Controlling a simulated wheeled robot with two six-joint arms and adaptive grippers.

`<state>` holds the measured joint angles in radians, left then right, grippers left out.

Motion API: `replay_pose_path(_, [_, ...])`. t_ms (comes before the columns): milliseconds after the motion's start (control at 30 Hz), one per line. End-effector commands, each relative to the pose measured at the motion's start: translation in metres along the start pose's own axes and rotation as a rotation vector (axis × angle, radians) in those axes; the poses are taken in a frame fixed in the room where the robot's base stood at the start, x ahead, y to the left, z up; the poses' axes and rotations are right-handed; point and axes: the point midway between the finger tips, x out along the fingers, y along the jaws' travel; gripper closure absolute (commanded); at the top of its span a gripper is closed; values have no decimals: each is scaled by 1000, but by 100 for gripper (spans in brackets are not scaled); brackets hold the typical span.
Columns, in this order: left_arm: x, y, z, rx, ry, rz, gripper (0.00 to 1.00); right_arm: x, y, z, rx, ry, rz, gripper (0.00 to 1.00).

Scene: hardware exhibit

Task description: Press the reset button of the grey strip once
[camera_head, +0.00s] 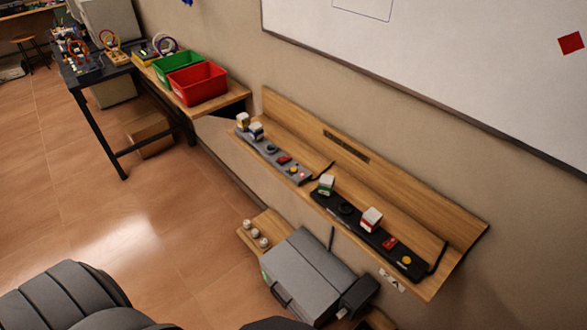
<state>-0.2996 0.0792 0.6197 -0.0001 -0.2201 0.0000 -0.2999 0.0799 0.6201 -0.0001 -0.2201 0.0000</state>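The grey strip (276,162) lies on a wooden wall shelf (430,287), on its left part. Two plugs, one pale (242,121) and one blue and white (257,131), stand at its far left end. A dark round socket, a red switch (284,160) and a small orange-red reset button (294,170) follow along it toward its right end. The button is small in this view, and its exact state cannot be told. Neither of my grippers is in view, and nothing covers the strip.
A black strip (404,262) with two plugs, a red switch and a yellow button lies right of the grey one. A grey metal box (310,270) stands below the shelf. Green (178,66) and red (198,82) bins stand at left. A whiteboard (440,60) hangs above.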

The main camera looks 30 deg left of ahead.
Motion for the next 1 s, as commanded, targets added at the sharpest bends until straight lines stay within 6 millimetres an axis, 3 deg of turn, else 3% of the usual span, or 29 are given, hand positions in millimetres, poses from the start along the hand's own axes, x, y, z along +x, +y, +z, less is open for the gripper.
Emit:
replay_pose_path(33, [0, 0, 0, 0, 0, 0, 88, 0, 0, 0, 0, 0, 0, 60])
replay_pose_path(100, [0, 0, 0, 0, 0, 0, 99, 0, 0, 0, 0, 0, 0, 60])
replay_pose_path(133, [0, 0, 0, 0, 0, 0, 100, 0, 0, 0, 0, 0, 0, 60])
replay_pose_path(1000, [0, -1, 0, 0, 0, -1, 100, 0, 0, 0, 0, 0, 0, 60])
